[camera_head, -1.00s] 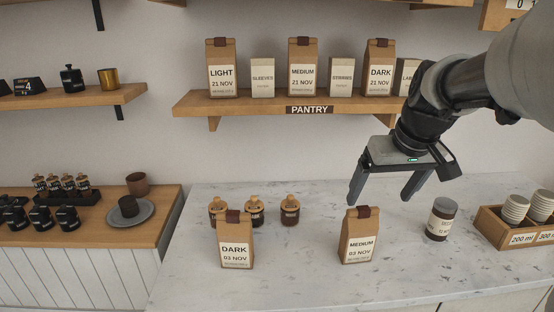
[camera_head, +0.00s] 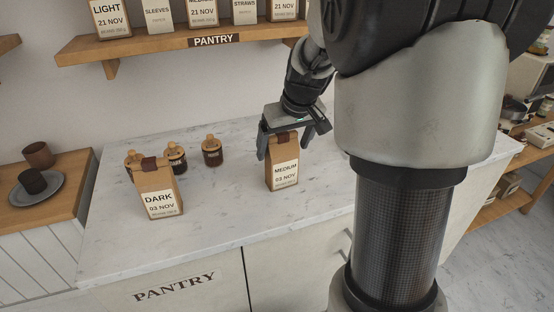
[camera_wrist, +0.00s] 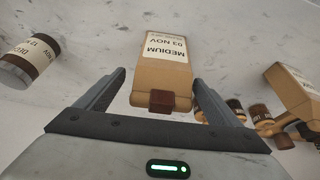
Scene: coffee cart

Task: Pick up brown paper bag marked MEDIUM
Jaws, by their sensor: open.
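The brown paper bag marked MEDIUM, 03 NOV (camera_head: 283,172), stands upright on the marble counter, its dark clip at the top. My gripper (camera_head: 286,150) is open just above and behind the bag's top, its fingers to either side. In the wrist view, the MEDIUM bag (camera_wrist: 164,80) lies ahead, with its clip end between the open fingertips (camera_wrist: 158,88). I cannot tell whether either finger touches it. Another MEDIUM bag (camera_head: 202,6) stands on the wall shelf, cut off by the frame's top.
A brown bag marked DARK (camera_head: 160,192) stands left on the counter (camera_head: 230,215), before several small corked jars (camera_head: 212,152). A labelled jar (camera_wrist: 32,60) shows in the wrist view. The PANTRY shelf (camera_head: 150,42) overhangs behind. Counter between both bags is clear.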

